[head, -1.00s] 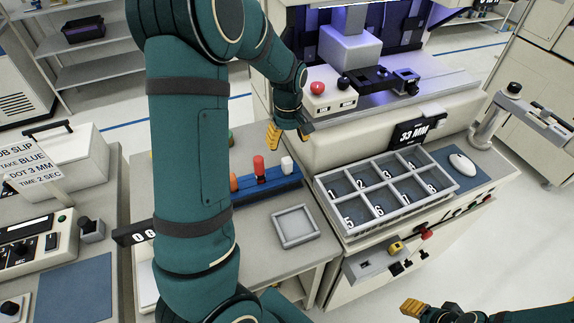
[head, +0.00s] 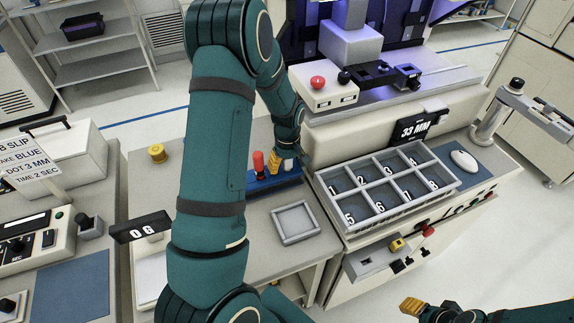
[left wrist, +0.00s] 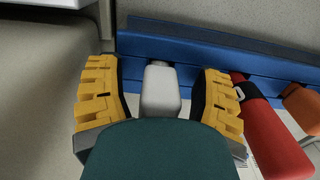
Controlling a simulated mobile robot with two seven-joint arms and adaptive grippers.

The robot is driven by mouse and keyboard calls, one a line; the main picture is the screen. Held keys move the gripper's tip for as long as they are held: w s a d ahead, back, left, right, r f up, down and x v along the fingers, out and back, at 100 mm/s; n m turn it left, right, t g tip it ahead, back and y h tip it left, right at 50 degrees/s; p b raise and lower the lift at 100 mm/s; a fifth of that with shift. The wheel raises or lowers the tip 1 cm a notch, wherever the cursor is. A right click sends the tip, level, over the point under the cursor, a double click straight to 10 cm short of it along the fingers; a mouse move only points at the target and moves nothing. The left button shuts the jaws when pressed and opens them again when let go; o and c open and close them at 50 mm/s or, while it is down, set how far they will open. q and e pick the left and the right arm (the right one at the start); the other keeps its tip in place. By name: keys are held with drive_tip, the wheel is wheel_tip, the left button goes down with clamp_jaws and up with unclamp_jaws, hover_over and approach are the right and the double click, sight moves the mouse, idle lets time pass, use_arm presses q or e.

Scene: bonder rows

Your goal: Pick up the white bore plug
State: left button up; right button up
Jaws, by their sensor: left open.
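The white bore plug (left wrist: 160,90) stands in the blue rack (left wrist: 205,50), and its top also shows in the head view (head: 289,163). My left gripper (left wrist: 160,100) is open, with one yellow finger on each side of the white plug; I cannot tell whether either finger touches it. In the head view the left gripper (head: 282,162) is at the right end of the rack and partly covers the plug. The red plug (left wrist: 268,130) stands close beside one finger. My right gripper (head: 425,308) is at the bottom right edge; its jaws are not clear.
An orange plug (left wrist: 302,100) stands past the red one. An empty grey tray (head: 296,223) lies in front of the rack. A divided numbered tray (head: 345,220) is to the right, by the machine. A yellow knob-like item (head: 157,153) stands at the bench's back left.

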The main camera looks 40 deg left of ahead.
use_arm(q)
clamp_jaws()
idle(0.3)
drive_tip(key=shift+r, duration=0.1)
